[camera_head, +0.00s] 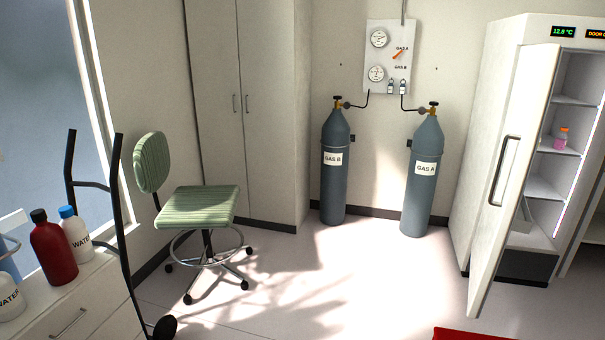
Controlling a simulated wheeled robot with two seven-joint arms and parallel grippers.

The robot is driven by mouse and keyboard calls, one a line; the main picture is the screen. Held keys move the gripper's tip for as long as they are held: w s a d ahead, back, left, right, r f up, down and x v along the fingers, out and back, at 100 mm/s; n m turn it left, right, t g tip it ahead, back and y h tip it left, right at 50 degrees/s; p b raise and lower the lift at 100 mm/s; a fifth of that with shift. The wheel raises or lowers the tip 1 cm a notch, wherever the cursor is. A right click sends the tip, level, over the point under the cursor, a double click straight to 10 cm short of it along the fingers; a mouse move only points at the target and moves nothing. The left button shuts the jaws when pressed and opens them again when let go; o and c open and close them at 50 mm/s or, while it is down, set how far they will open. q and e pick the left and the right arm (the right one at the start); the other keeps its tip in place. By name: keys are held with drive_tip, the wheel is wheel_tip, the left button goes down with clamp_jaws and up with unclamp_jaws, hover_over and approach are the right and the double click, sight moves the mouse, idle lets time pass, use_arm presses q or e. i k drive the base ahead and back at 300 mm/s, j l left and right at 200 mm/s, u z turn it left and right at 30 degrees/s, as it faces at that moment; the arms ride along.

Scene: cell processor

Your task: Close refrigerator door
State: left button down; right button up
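The refrigerator (502,115) is a tall white cabinet at the right edge, with a green display reading 12.8 °C and an orange display cut off by the frame. Its door (503,235) stands open, swung out toward me, with a dark vertical handle (504,170) on its face. Inside are pale shelves (545,188) and a small pink bottle with an orange cap (561,138). Neither of my grippers is in view.
A green chair (196,205) stands left of the middle. Two gas cylinders (334,180) (423,185) stand at the back wall. A drawer cabinet (85,305) with bottles is at lower left, beside a black-framed cart (115,225). The floor before the refrigerator is clear, except a red object (475,334) at the bottom edge.

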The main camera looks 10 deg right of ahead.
sight(505, 210)
drive_tip(key=i+z, duration=0.3)
drive_tip(key=z, duration=0.15)
drive_tip(key=i+z, duration=0.45)
drive_tip(key=i+j+z, duration=0.2)
drive_tip(key=z, duration=0.25)
drive_tip(key=i+j+z, duration=0.25)
drive_tip(key=z, duration=0.2)
drive_tip(key=i+j+z, duration=0.1)
drive_tip(key=i+j, duration=0.45)
